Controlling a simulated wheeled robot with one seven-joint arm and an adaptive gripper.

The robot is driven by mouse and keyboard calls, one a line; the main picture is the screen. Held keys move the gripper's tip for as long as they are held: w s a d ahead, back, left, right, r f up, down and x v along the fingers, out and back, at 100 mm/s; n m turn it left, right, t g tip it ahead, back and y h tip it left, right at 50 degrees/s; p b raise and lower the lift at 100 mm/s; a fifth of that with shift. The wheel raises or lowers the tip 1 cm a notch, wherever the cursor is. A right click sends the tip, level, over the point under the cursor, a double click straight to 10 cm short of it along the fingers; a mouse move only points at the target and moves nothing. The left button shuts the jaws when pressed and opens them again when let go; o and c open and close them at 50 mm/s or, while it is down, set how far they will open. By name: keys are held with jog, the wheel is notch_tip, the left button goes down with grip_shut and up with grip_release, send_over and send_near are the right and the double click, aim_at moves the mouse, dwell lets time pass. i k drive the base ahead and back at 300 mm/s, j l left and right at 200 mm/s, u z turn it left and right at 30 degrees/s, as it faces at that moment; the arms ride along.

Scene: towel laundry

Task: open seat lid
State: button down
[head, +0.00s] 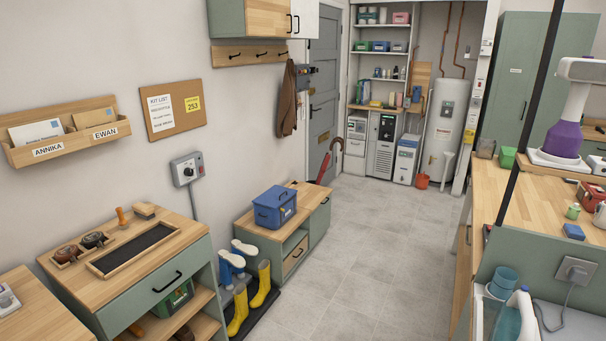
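A low green bench with a light wood top (311,194) stands against the left wall in the middle distance. The top appears flat and closed, and I cannot clearly make out a lid seam. A blue lidded box (275,207) rests on the nearer part of this top and hides some of it. Below are an open cubby and a wood-fronted drawer (295,256) with a dark handle. A green front with a dark handle is at the farther end. My gripper is not in view.
A shoe-care cabinet (160,290) is nearer left. The grey tiled floor (365,235) is clear. A wood counter (490,195) bounds the right.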

aim_at(309, 196)
jog(key=i+j, duration=0.3)
jog(key=i, duration=0.15)
jog(key=i+j, duration=0.35)
jog(key=i, duration=0.15)
jog(key=i+j+u, duration=0.1)
jog(key=i+j, duration=0.2)
jog(key=i, duration=0.15)
jog(key=i+l+z, duration=0.15)
jog(key=i+z, duration=0.2)
jog(key=i, duration=0.25)
jog(key=i+z, duration=0.35)
jog(key=i, duration=0.25)
jog(key=i+j+z, duration=0.15)
jog(key=i+z, duration=0.2)
jog(key=i, duration=0.25)
jog(key=i+j+u, duration=0.1)
jog(key=i+u, duration=0.2)
jog(key=i, duration=0.45)
jog(key=i+u, duration=0.3)
jog(key=i, duration=0.45)
